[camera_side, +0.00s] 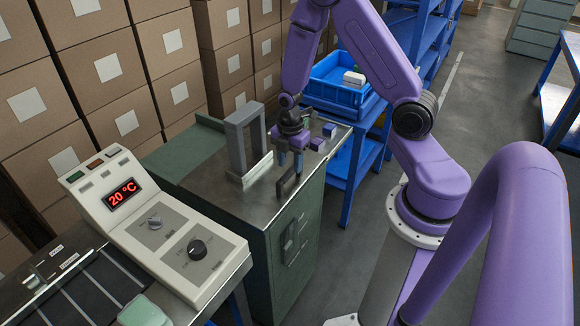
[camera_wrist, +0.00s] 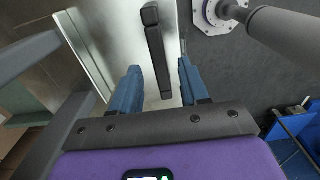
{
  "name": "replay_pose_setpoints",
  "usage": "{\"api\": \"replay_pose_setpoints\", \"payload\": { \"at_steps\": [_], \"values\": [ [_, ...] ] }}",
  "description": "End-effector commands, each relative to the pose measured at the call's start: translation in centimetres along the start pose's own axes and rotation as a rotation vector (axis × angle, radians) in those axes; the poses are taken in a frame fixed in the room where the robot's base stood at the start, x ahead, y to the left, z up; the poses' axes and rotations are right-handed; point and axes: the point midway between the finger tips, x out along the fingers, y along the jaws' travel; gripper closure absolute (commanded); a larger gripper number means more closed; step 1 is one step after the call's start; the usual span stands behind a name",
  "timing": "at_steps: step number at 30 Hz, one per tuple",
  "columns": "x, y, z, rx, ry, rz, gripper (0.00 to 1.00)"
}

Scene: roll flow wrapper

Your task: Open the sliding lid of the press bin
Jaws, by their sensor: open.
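The press bin is a green cabinet (camera_side: 297,262) with a metal top. A bare metal plate, apparently its sliding lid (camera_side: 225,200), covers the top in the side view. A dark bar handle (camera_side: 287,186) stands on the plate near the right edge, and it also shows in the wrist view (camera_wrist: 156,55). My gripper (camera_side: 290,168) is above the handle, pointing down, with blue fingers apart. In the wrist view my gripper (camera_wrist: 158,70) is open, with the handle lying between the two fingers in the picture. I cannot tell whether either finger touches it. No opening shows in the top.
A grey upright frame (camera_side: 241,140) stands on the top left of my gripper. A control box (camera_side: 155,228) with a red display is at the front left. Stacked cartons (camera_side: 110,65) line the back. A blue shelf (camera_side: 350,170) with a blue crate (camera_side: 340,92) is behind right.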

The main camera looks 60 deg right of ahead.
Motion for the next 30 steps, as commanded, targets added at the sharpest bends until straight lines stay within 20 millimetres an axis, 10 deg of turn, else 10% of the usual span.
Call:
{"api": "replay_pose_setpoints", "payload": {
  "at_steps": [18,23,30],
  "values": [
    [2.3,0.0,0.0,-0.001,0.000,0.001,0.55],
    [2.3,0.0,0.0,-0.001,0.000,0.001,1.00],
    [2.3,0.2,0.0,-0.001,0.000,0.001,1.00]
  ]
}}
